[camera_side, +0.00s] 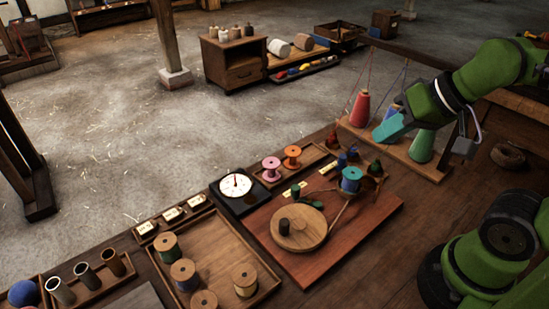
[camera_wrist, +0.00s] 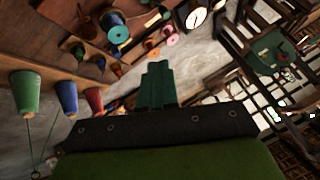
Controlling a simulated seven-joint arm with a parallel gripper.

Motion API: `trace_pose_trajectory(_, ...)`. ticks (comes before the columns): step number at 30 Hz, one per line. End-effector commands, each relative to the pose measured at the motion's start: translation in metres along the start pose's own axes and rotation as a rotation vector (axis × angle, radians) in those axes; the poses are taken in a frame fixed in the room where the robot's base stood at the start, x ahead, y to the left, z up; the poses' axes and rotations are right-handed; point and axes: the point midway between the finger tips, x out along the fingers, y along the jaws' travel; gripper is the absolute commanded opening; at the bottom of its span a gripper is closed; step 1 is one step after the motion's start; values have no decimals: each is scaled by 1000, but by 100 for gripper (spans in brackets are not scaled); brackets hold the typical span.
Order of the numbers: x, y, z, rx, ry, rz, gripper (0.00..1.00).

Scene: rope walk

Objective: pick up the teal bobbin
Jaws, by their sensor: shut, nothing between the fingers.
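The teal bobbin (camera_side: 351,181) stands upright at the right part of a reddish wooden board (camera_side: 290,262), by a curved wooden piece. In the wrist view the teal bobbin (camera_wrist: 118,34) shows at the upper left, its round end facing the camera. My gripper (camera_side: 379,136) is shut and empty. It is up and to the right of the bobbin in the side view, in front of the cone spools, and apart from the bobbin. In the wrist view my shut fingers (camera_wrist: 157,68) point up the picture, with the bobbin beyond them to the left.
A red cone (camera_side: 360,108) and a green cone (camera_side: 421,147) stand on a rack, with a blue one partly hidden behind my gripper. Pink (camera_side: 271,168) and orange (camera_side: 292,157) bobbins stand in a tray. A round wooden disc (camera_side: 299,236) and a dial (camera_side: 235,186) lie left of the bobbin.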

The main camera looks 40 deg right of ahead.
Motion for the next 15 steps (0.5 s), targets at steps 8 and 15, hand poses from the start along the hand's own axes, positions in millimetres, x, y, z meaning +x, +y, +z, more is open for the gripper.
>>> trace_pose_trajectory(8,2,0,1,0,-9,3,14)
trace_pose_trajectory(15,37,10,-9,-10,-170,87,51)
